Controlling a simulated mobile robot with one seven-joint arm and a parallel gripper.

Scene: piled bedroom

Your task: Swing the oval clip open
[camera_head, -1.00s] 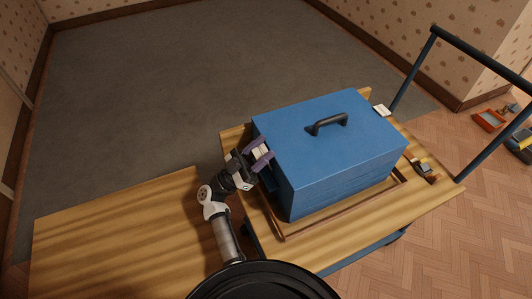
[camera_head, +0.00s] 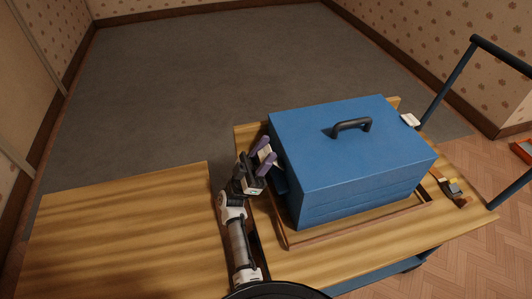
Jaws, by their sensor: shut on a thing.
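A blue box (camera_head: 350,150) with a black top handle (camera_head: 352,126) sits on a wooden tray on the table. My gripper (camera_head: 268,155) is at the box's left side, with its two purple fingers pointing toward that side. It is shut on a small part there, which I take to be the oval clip; the fingers and the viewing angle hide its shape. A blue piece (camera_head: 281,181) juts from the box's left side just below the fingers. The lid is down.
The tray's rim (camera_head: 345,228) surrounds the box's base. Small items (camera_head: 452,190) lie on the table right of the box, and a white object (camera_head: 410,120) is behind it. A dark blue rail (camera_head: 450,85) rises at the right. The left tabletop (camera_head: 120,230) is bare.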

